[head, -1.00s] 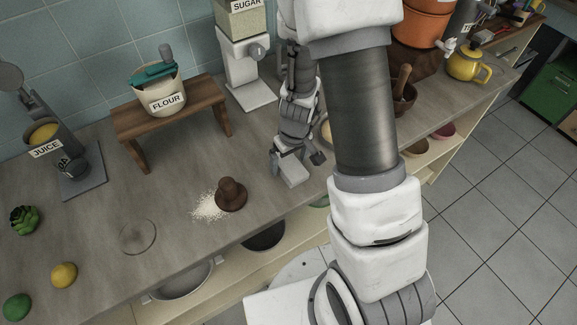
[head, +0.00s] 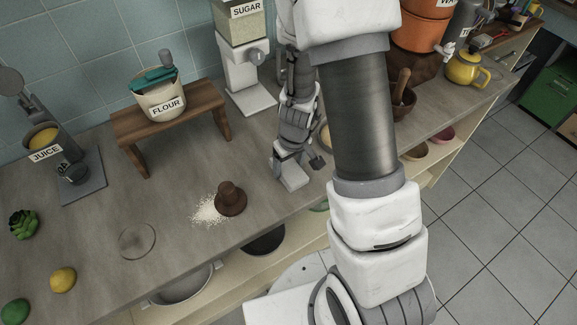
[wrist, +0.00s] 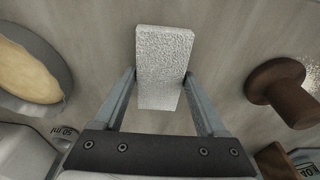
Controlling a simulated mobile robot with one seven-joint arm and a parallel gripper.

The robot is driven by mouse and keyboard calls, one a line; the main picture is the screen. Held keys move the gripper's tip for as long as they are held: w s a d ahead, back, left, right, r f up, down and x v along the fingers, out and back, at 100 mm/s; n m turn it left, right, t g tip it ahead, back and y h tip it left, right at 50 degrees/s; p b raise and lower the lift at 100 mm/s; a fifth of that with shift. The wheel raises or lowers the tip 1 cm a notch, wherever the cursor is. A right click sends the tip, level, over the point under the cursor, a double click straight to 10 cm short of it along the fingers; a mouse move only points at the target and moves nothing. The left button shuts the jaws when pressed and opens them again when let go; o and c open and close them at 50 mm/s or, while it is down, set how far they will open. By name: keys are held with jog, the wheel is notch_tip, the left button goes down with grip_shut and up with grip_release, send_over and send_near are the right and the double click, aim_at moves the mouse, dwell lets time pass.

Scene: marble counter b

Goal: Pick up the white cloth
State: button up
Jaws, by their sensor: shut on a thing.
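The white cloth (wrist: 163,68) is a pale, textured rectangular block in the wrist view, lying between my gripper's two fingers. It also shows in the head view (head: 292,176) at the hand's lower end, near the counter's front edge. My gripper (wrist: 160,88) is shut on it, with a finger along each side. Whether the cloth touches the counter or is just above it, I cannot tell. In the head view my gripper (head: 292,160) points down at the counter, partly hidden by its own wrist.
A brown wooden stamp-like piece (head: 230,198) stands beside spilled white grains (head: 208,209), left of my gripper. A bowl with tan contents (wrist: 30,72) is close on the other side. The flour pot (head: 160,95) stands on a wooden bench (head: 205,97). A glass disc (head: 137,240) lies further left.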

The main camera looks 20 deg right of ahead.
aim_at(287, 165)
notch_tip(287, 165, up, 4)
jog(key=shift+r+p, duration=0.15)
jog(key=shift+p, duration=0.45)
jog(key=s+d+r+b, duration=0.1)
jog(key=s+d+r, duration=0.5)
jog(key=d, duration=0.4)
jog(key=shift+r, duration=0.3)
jog(key=o, duration=0.8)
jog(key=c, duration=0.6)
jog(key=shift+a, duration=0.15)
jog(key=shift+c, duration=0.2)
